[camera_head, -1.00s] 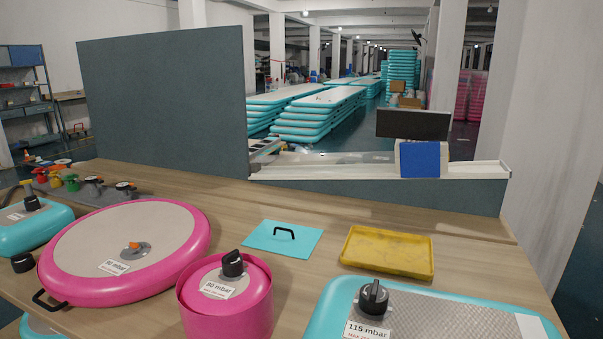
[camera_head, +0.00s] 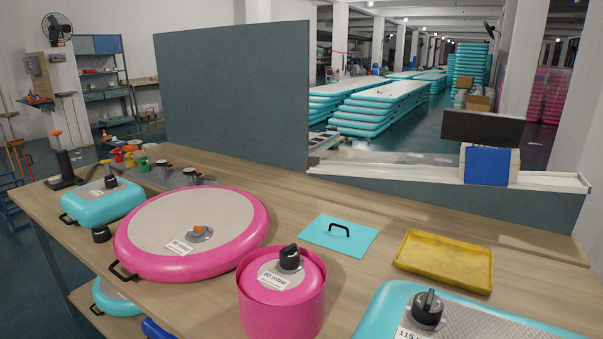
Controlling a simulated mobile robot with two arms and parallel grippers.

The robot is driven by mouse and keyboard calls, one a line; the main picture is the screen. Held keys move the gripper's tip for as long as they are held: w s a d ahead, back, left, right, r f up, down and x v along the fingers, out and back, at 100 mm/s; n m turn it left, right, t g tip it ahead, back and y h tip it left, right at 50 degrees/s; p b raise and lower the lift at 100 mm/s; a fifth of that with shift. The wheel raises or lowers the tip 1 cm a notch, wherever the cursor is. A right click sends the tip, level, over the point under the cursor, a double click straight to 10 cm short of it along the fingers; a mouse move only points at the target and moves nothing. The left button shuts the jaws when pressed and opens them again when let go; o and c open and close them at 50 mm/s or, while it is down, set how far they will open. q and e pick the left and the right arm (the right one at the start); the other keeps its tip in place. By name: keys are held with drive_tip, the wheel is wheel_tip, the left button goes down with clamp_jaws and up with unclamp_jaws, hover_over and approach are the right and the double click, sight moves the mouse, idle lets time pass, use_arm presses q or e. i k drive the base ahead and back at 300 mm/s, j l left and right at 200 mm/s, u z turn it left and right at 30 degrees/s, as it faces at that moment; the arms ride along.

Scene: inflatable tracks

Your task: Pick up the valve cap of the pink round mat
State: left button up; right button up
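The pink round mat (camera_head: 247,247) lies flat on the wooden table at left of centre, with a grey-beige top and a white label. Its valve (camera_head: 199,232) shows an orange centre in a grey disc, with no black cap on it. A loose black cap (camera_head: 101,234) sits on the table just left of the mat, in front of the turquoise cushion. A black handle (camera_head: 122,270) sticks out at the mat's front left edge. Neither of my grippers is in view.
A turquoise cushion (camera_head: 92,205) with a black cap stands left of the mat. A pink cylinder (camera_head: 281,312), turquoise sheet (camera_head: 318,236), yellow tray (camera_head: 444,280) and larger turquoise mat (camera_head: 378,305) lie to the right. Coloured fittings (camera_head: 129,158) stand behind. A grey panel (camera_head: 235,95) rises at the back.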

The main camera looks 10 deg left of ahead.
sight(102, 235)
drive_tip(key=u, duration=1.55)
